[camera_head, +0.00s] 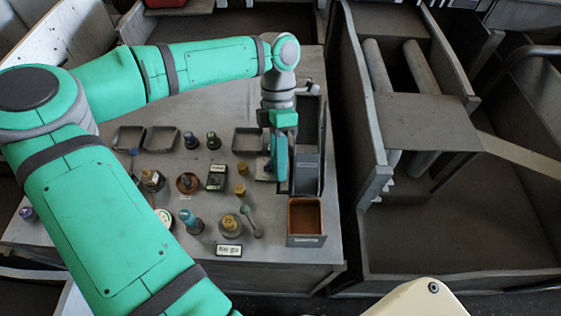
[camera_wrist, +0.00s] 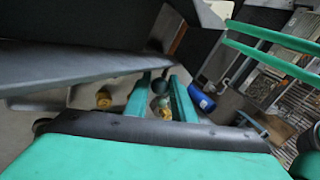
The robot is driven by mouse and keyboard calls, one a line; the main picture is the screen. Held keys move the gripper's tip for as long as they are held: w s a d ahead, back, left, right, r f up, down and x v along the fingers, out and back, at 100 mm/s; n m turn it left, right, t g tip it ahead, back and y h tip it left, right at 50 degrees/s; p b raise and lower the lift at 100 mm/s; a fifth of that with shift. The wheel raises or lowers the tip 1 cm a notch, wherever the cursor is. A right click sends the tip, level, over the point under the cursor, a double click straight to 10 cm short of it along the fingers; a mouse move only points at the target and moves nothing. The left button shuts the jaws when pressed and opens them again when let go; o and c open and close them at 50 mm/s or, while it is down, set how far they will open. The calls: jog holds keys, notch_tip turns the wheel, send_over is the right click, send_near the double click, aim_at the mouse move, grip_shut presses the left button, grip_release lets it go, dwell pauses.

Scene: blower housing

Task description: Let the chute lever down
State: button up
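My gripper (camera_head: 280,172) points down beside the left wall of the dark grey chute box (camera_head: 307,165). In the wrist view its two green fingers (camera_wrist: 161,84) stand apart. A dark round knob (camera_wrist: 160,86) shows between the fingertips. I cannot tell whether it is the chute lever's end, or whether the fingers touch it. The box's dark wall (camera_wrist: 85,70) fills the left of the wrist view. A brown-lined bin (camera_head: 305,216) sits at the near end of the box. The lever is not clearly visible in the head view, where my gripper may hide it.
Several bottles and jars, including a blue-green bottle (camera_head: 191,222) and a yellow-capped jar (camera_head: 231,226), stand left of my gripper. A label plate (camera_head: 229,251) lies near the front edge. Shallow trays (camera_head: 161,138) lie farther back. A large grey housing (camera_head: 455,210) stands to the right.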

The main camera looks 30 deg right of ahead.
jog(key=shift+o, duration=1.3)
jog(key=v, duration=1)
jog(key=shift+w+r, duration=0.15)
jog(key=shift+r, duration=0.2)
jog(key=shift+d, duration=0.15)
